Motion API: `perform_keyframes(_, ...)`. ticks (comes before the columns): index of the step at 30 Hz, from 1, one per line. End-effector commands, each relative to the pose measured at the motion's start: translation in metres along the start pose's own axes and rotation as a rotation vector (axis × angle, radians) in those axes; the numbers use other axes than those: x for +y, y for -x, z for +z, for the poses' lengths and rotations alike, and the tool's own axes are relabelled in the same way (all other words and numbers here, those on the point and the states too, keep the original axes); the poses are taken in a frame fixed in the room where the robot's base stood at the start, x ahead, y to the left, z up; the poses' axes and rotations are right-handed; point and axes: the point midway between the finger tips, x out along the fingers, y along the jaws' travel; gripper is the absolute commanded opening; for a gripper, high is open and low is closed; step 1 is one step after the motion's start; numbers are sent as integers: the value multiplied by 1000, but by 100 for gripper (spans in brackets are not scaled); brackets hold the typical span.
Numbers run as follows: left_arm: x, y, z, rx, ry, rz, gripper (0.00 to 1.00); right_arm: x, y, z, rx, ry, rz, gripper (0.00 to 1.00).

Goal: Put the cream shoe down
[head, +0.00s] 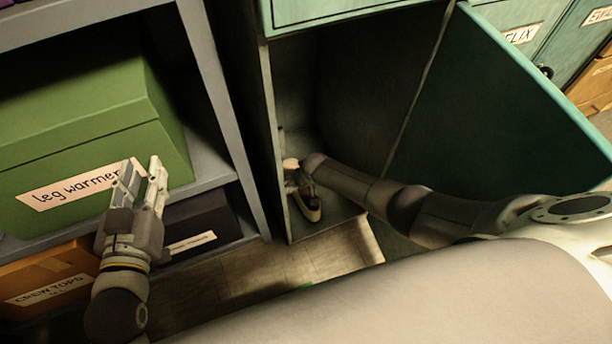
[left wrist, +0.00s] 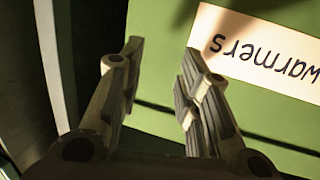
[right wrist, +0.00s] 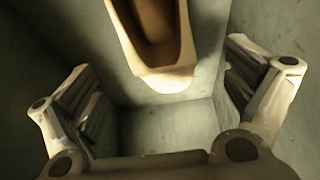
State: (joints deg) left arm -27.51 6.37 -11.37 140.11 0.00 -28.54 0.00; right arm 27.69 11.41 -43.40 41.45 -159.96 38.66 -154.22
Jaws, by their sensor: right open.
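The cream shoe (head: 309,207) is in the bottom of the open green locker, near its front edge, and appears to rest on the floor there. My right arm reaches into the locker, and my right gripper (head: 292,178) is beside the shoe, partly hidden by its own wrist. In the right wrist view the shoe (right wrist: 165,78) shows its rounded end and brown inside beyond the spread fingers, with clear gaps on both sides. My right gripper is open and holds nothing. My left gripper (head: 142,178) is open and empty in front of the green box.
The locker (head: 268,120) has its door (head: 510,110) swung open to the right. At left, a grey shelf (head: 210,90) holds the green "leg warmers" box (head: 85,125), a dark box (head: 200,215) and an orange-brown box (head: 50,280). Bare floor (head: 250,280) lies below.

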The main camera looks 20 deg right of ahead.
Motion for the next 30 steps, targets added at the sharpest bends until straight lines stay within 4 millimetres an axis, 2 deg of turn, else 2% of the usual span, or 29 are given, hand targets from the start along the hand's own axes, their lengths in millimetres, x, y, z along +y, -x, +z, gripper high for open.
perform_keyframes(8, -7, 14, 46, -260, -2, -16, 32, 0, 12, 0, 0, 1, 0, 98)
perform_keyframes(14, -12, 33, 78, -446, -1, -27, 32, 0, 19, -1, 0, 0, 0, 98)
perform_keyframes(24, -19, 81, 124, -763, 4, -46, 32, 0, 30, 0, 0, 1, 0, 98)
perform_keyframes(30, -22, 111, 142, -920, 9, -56, 32, 0, 36, 0, 0, 0, 0, 98)
